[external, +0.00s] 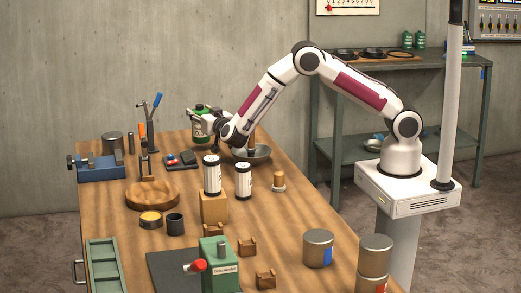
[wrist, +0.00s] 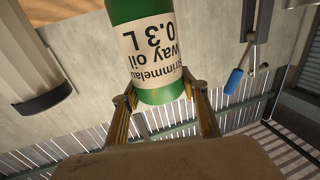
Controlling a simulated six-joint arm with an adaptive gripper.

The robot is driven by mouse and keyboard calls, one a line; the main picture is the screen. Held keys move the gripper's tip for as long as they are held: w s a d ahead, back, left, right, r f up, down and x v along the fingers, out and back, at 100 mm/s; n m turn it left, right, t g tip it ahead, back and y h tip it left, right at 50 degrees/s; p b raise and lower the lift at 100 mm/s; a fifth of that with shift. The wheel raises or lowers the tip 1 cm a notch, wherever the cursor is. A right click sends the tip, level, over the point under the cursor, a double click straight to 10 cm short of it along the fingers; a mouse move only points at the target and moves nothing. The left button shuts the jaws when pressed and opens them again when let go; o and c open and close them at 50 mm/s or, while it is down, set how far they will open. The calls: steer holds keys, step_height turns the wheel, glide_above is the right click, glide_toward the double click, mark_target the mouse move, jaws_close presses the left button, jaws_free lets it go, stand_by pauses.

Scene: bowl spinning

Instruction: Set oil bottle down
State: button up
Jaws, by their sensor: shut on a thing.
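The green oil bottle (wrist: 150,50) has a cream label reading "way oil 0.3 L". It fills the upper middle of the wrist view, and the label text appears upside down there. My gripper (wrist: 160,97) is shut on it, one finger on each side near its end. In the external view the bottle (external: 201,124) is at the far side of the workbench, held by my gripper (external: 207,126). A metal bowl (external: 258,157) stands on the bench below and right of my wrist, partly hidden by it. I cannot tell whether the bottle touches the bench.
Two white canisters (external: 212,177) (external: 243,183) stand nearer on the wooden bench (external: 300,210), one on a wooden block. A tool stand with a blue-handled tool (external: 154,112) is left of the bottle. A blue vise (external: 97,168) sits at the left edge. The bench's right-middle is fairly clear.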

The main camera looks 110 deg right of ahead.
steer(key=shift+f, duration=1.35)
steer(key=shift+f, duration=0.15)
steer(key=o, duration=1.4)
steer(key=shift+v, duration=3.75)
